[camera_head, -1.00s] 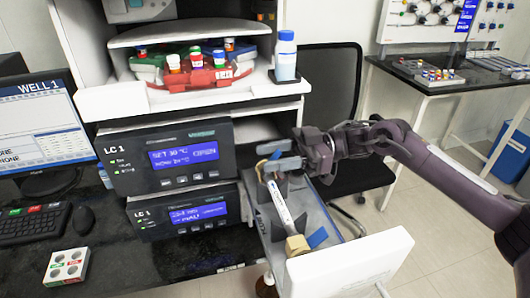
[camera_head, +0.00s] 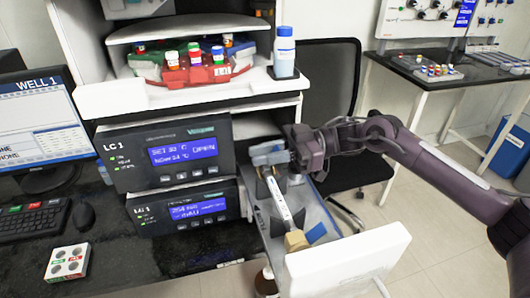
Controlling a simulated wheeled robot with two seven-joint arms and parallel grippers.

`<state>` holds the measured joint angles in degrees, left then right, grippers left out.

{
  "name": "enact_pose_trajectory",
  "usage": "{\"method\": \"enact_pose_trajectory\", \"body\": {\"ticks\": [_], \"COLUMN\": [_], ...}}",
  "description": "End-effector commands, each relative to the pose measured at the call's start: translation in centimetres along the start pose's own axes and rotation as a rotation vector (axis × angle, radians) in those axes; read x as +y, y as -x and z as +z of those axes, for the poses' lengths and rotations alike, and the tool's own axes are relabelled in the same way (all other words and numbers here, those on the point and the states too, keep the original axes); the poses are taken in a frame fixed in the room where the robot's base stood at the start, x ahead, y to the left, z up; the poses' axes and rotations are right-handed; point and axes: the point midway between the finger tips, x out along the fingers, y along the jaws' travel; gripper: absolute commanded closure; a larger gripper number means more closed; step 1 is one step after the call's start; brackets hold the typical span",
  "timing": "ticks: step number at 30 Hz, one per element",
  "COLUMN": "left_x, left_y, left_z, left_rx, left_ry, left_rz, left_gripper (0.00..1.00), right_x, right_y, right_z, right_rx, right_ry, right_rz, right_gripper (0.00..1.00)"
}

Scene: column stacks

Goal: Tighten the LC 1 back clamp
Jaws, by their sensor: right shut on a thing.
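The open LC 1 drawer (camera_head: 262,222) sticks out beside the lower LC 1 unit (camera_head: 183,208). A white column (camera_head: 279,203) lies lengthwise in it, with a tan block (camera_head: 296,240) at its front end. The blue front clamp lever (camera_head: 316,232) stands out to the right of that block. My right gripper (camera_head: 266,156) is at the column's back end, shut on the back clamp, which its fingers almost wholly hide. My left gripper is out of view.
The upper LC 1 unit (camera_head: 167,154) stands close left of my right gripper. A blue-capped bottle (camera_head: 284,56) and a red tray (camera_head: 196,74) of vials sit on the shelf above. The drawer's white front panel (camera_head: 345,262) is nearest. A black chair (camera_head: 325,100) stands behind.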

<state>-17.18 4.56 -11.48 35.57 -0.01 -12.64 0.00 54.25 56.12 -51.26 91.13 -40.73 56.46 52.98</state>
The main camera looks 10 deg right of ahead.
Motion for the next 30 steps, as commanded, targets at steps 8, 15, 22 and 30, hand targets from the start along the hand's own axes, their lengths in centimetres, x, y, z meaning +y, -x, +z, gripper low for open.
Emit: {"method": "enact_pose_trajectory", "body": {"ticks": [8,15,22,30], "left_x": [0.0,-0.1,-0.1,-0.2], "left_y": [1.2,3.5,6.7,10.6], "left_z": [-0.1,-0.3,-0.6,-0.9], "left_rx": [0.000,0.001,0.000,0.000], "left_ry": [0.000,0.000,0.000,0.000], "left_rz": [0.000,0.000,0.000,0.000], "left_gripper": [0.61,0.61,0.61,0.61], "right_x": [0.1,0.1,0.0,0.0], "right_y": [-0.3,-1.0,-1.6,-2.4], "right_z": [-0.5,-0.8,-0.6,-0.2], "right_rx": [-0.116,-0.317,-0.537,-0.793], "right_ry": [0.003,0.003,0.002,0.002], "right_rz": [0.000,0.001,-0.001,-0.002], "right_gripper": [1.00,1.00,1.00,1.00]}}
